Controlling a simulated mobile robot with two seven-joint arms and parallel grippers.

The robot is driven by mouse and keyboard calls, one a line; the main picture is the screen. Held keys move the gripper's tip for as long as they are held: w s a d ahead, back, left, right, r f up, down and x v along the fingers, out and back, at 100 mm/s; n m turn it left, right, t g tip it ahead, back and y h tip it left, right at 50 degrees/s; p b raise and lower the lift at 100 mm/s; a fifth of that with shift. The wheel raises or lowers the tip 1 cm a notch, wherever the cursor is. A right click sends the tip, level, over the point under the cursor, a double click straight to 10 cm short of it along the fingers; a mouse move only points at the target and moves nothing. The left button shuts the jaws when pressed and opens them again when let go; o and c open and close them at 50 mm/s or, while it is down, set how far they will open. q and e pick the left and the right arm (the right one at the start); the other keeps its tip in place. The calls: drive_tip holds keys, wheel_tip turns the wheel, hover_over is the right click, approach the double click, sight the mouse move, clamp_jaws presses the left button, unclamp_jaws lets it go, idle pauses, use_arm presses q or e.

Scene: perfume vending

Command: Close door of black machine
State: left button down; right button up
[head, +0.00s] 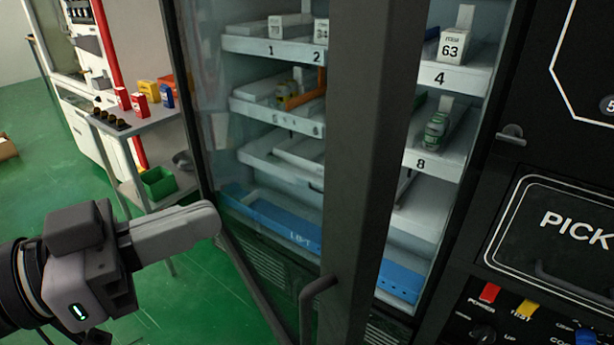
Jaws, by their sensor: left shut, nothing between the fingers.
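The black machine (545,105) fills the middle and right of the head view. Its glass door with a dark frame (372,120) stands open, its near edge swung toward me, with a dark handle (308,305) low on that edge. White shelves (455,80) with numbered labels show inside, partly behind the frame. My left gripper (205,218) is shut and empty, pointing right, at the lower left of the door and apart from the handle. Whether it touches the door cannot be told. My right gripper is not in view.
A grey side table (150,122) with small boxes and a green bin (158,183) stands at the left behind my arm. A control panel with coloured switches (525,308) and a PICK flap (560,230) are at the right. The green floor (40,180) at the left is mostly clear.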

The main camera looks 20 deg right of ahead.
sight(330, 173)
use_arm(q)
drive_tip(key=p+x, duration=0.2)
drive_tip(key=x, duration=1)
drive_tip(key=shift+w+d, duration=0.15)
drive_tip(key=shift+d, duration=0.2)
drive_tip(key=shift+d, duration=0.1)
